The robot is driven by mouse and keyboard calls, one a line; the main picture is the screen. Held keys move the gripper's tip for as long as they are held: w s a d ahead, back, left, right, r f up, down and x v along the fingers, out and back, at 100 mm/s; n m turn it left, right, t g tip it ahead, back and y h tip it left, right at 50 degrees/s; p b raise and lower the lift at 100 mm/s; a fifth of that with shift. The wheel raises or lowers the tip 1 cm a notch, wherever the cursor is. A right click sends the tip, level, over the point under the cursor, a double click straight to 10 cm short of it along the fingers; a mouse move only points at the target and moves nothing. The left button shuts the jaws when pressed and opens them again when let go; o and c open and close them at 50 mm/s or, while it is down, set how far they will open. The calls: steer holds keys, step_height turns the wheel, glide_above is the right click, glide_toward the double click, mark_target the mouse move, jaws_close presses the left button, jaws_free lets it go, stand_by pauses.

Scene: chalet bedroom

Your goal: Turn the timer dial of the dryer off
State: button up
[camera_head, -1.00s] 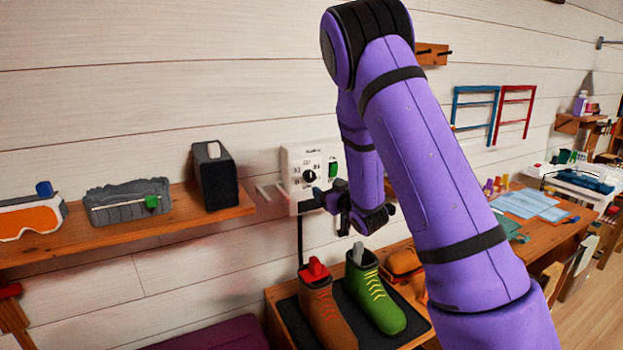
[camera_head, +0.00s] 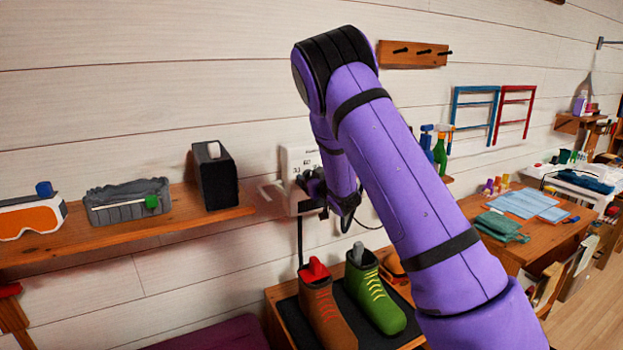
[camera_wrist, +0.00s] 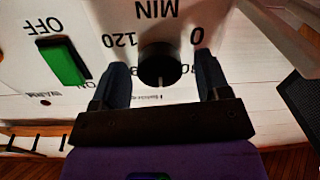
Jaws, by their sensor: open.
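The dryer (camera_head: 296,160) is a white box on the wall, partly hidden behind my arm in the head view. Its black timer dial (camera_wrist: 159,66) shows in the wrist view, with "0", "MIN" and "120" printed around it, upside down. A green switch (camera_wrist: 63,62) marked "OFF" is to the left of the dial. My gripper (camera_wrist: 162,84) is open, with one finger on each side of the dial and a gap to it on both sides. I cannot tell whether the fingers reach the dial's depth. In the head view my gripper (camera_head: 318,190) is in front of the dryer.
A shelf (camera_head: 120,235) at left carries goggles (camera_head: 30,218), a grey item (camera_head: 128,200) and a dark box (camera_head: 214,175). Below the dryer stand a brown boot (camera_head: 328,312) and a green boot (camera_head: 375,300) on a dark mat. A peg rack (camera_head: 413,54) hangs above.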

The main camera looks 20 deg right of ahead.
steer(key=c, duration=0.9)
steer(key=shift+n, duration=0.3)
steer(key=n, duration=2.2)
steer(key=shift+s+a+f+h, duration=0.1)
steer(key=shift+a+f+h, duration=0.05)
steer(key=shift+f+h, duration=0.2)
steer(key=shift+n, duration=0.3)
steer(key=o, duration=0.9)
steer(key=shift+r, duration=0.15)
